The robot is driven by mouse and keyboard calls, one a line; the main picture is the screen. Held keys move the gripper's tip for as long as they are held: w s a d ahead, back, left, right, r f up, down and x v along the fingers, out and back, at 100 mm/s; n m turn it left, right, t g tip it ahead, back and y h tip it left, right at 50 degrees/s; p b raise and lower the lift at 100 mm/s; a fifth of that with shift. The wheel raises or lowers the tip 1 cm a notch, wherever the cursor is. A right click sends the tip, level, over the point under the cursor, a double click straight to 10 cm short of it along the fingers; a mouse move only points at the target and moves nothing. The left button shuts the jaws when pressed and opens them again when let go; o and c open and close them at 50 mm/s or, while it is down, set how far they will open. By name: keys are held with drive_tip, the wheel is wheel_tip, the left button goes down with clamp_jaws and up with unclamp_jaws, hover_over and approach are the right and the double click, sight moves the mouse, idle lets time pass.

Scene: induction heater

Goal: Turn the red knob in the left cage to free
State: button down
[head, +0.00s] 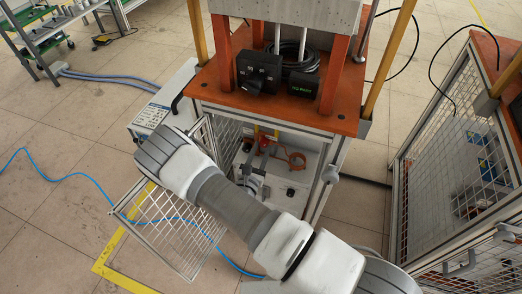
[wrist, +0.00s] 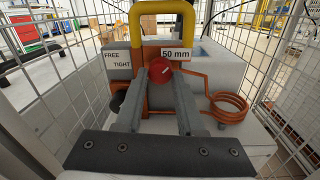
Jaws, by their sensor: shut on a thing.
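The red knob (wrist: 160,70) is on an orange block inside the left cage (head: 213,140), in the middle of the wrist view. My gripper (wrist: 163,84) reaches into the cage with one finger on each side of the knob and is shut on it. The fingers partly cover the knob's sides. A small pale mark shows on its face. A sign reading FREE above TIGHT (wrist: 117,61) is left of the knob, and a 50 mm sign (wrist: 177,54) is above right. In the head view the knob (head: 265,144) is small, beside my gripper (head: 259,157).
A yellow bar (wrist: 162,8) arches over the block. A copper coil (wrist: 230,106) is to the right. Mesh walls (wrist: 270,75) stand on both sides. The left cage's mesh door (head: 165,225) stands open under my arm. A second cage (head: 450,170) stands at right.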

drive_tip(key=shift+n, duration=0.4)
drive_tip(key=n+p, duration=0.2)
drive_tip(key=n, duration=0.1)
drive_tip(key=shift+r+n, duration=0.1)
drive_tip(key=shift+n, duration=0.3)
drive_tip(key=n+p, duration=0.1)
drive_tip(key=n, duration=0.3)
drive_tip(key=shift+s+g, duration=0.1)
drive_tip(key=shift+g, duration=0.2)
drive_tip(key=n+p, duration=0.1)
drive_tip(key=n, duration=0.3)
drive_tip(key=shift+n, duration=0.4)
drive_tip(key=n, duration=0.3)
drive_tip(key=shift+n+p, duration=0.35)
drive_tip(key=shift+n, duration=0.05)
drive_tip(key=shift+d, duration=0.1)
drive_tip(key=c, duration=0.5)
unclamp_jaws()
